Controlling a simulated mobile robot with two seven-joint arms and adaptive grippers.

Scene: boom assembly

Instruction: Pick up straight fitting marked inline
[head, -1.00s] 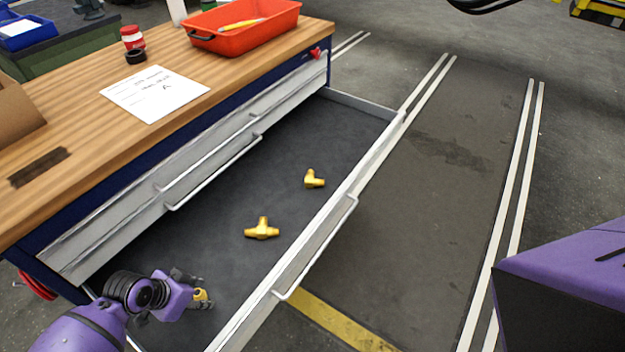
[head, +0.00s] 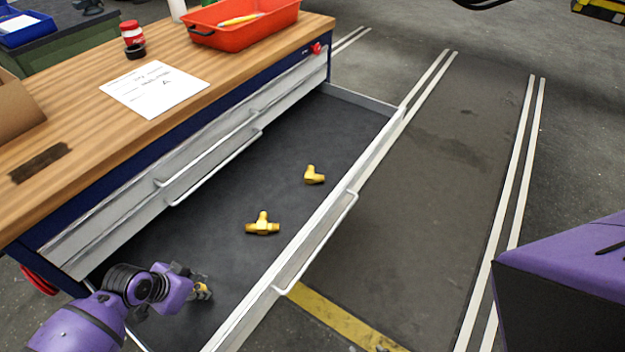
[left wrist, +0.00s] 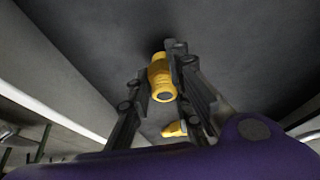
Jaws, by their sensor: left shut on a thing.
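My left gripper (head: 198,289) is low over the near left part of the open drawer, fingers pointing right. It is shut on a brass-yellow straight fitting (left wrist: 160,78), which shows between the dark fingers in the left wrist view. In the head view only a little yellow of it shows, and its inline marking cannot be read. A brass tee fitting (head: 262,225) lies on the drawer floor to the upper right of the gripper. A brass elbow fitting (head: 314,175) lies farther back. My right gripper is out of view.
The open drawer (head: 330,212) has raised walls and a front handle. The wooden bench top (head: 60,115) above it holds a white paper (head: 155,89), an orange tray (head: 243,25) and a red-lidded jar (head: 131,38). The drawer floor around the tee and elbow is clear.

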